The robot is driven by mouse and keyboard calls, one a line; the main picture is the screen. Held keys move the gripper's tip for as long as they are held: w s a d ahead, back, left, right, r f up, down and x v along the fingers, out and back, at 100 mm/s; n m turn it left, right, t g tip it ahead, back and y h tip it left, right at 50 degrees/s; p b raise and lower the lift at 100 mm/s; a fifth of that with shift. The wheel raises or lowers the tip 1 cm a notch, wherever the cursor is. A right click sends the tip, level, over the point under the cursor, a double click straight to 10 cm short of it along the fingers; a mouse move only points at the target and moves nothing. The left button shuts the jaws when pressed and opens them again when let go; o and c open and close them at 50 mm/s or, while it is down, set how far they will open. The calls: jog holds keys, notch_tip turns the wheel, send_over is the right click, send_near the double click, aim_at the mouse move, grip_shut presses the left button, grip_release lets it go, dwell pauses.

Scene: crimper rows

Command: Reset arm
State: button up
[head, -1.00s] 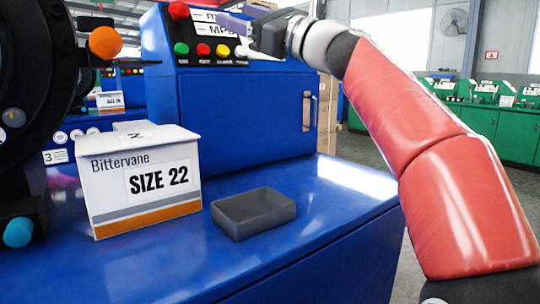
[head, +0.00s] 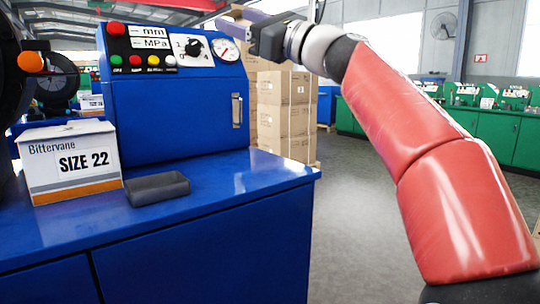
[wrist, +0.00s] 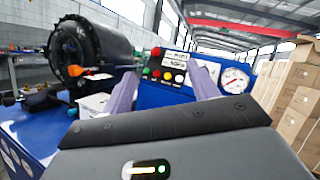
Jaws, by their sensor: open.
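My gripper (head: 238,17) is raised at the top of the head view, at the end of my red arm, in front of the upper right of the blue crimper cabinet. In the wrist view its two purple-grey fingers (wrist: 163,95) stand wide apart with nothing between them. The gripper is open and empty. The cabinet's control panel (wrist: 180,70) shows beyond the fingers in the wrist view, and the panel (head: 165,48) with buttons, a dial and a gauge shows in the head view.
A white Bittervane SIZE 22 box (head: 70,160) and an empty dark grey tray (head: 157,188) sit on the blue bench (head: 220,210). Stacked cartons (head: 285,110) stand behind the cabinet. Green machines (head: 490,125) line the right. Grey floor (head: 360,220) lies open right of the bench.

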jog(key=s+d+f+n+h, duration=0.1)
jog(key=s+f+n+h, duration=0.25)
jog(key=f, duration=0.45)
jog(key=s+d+f+n+g+h, duration=0.15)
jog(key=f+h, duration=0.25)
jog(key=f, duration=0.5)
jog(key=s+d+f+n+t+h, duration=0.1)
jog(key=s+d+f+n+h, duration=0.15)
jog(key=f, duration=0.55)
jog(key=s+d+f+n+g+h, duration=0.1)
jog(key=s+d+f+n+h, duration=0.2)
jog(key=f, duration=0.6)
jog(key=s+d+f+n+g+h, duration=0.2)
jog(key=s+d+f+n+h, duration=0.1)
jog(key=s+d+f, duration=0.4)
jog(key=s+d+f+n+g+h, duration=0.1)
jog(key=s+d+f+n+h, duration=0.2)
jog(key=s+f, duration=0.6)
notch_tip(320, 180, down, 3)
jog(key=d+n, duration=0.2)
jog(key=d, duration=0.1)
jog(key=shift+h, duration=0.3)
jog(key=shift+a, duration=0.1)
